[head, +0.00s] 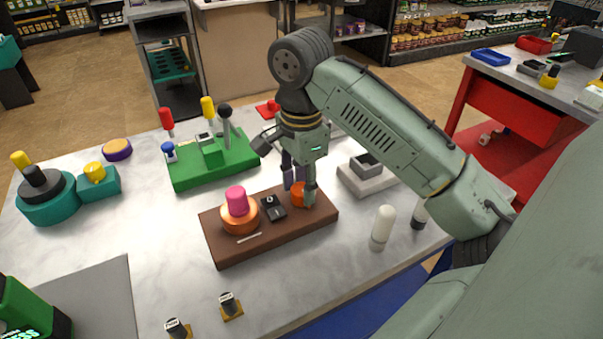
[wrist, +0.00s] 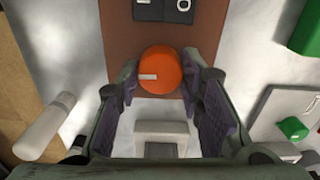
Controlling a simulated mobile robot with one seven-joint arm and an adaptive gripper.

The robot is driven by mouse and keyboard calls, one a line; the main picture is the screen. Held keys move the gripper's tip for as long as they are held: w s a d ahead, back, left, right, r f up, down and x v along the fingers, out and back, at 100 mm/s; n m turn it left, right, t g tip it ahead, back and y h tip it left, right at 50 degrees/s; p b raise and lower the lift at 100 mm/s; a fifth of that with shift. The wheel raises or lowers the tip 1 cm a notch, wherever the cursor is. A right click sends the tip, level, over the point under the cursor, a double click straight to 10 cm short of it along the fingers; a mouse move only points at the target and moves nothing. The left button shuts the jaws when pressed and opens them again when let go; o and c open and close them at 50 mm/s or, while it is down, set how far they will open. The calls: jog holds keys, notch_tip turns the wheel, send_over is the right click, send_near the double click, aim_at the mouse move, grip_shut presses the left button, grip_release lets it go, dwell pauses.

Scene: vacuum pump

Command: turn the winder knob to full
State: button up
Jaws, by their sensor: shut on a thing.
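The winder knob (head: 299,194) is a round orange knob at the right end of a brown board (head: 225,248). It also shows in the wrist view (wrist: 160,72), with a pale pointer mark on its top toward the left. My gripper (head: 300,184) points down over the knob, with one finger on either side of it. In the wrist view my gripper (wrist: 161,82) is shut on the knob between its fingertips. In the head view the fingers partly hide the knob. A black gauge or dial block (head: 273,208) marked with an O sits beside the knob on the board.
An orange base with a pink top (head: 236,202) stands at the board's left. A green block with levers (head: 213,160) stands behind. A grey block (head: 368,165) lies to the right, and a white cylinder (head: 382,228) stands front right.

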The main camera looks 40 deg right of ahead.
aim_at(301, 188)
jog(key=m, duration=0.5)
jog(key=shift+m, duration=0.3)
jog(key=m, duration=0.5)
dwell(0.4)
jog(key=o, duration=1.2)
jog(key=shift+c, duration=0.2)
jog(key=shift+m, duration=0.3)
jog(key=shift+r, duration=0.1)
notch_tip(301, 188, up, 12)
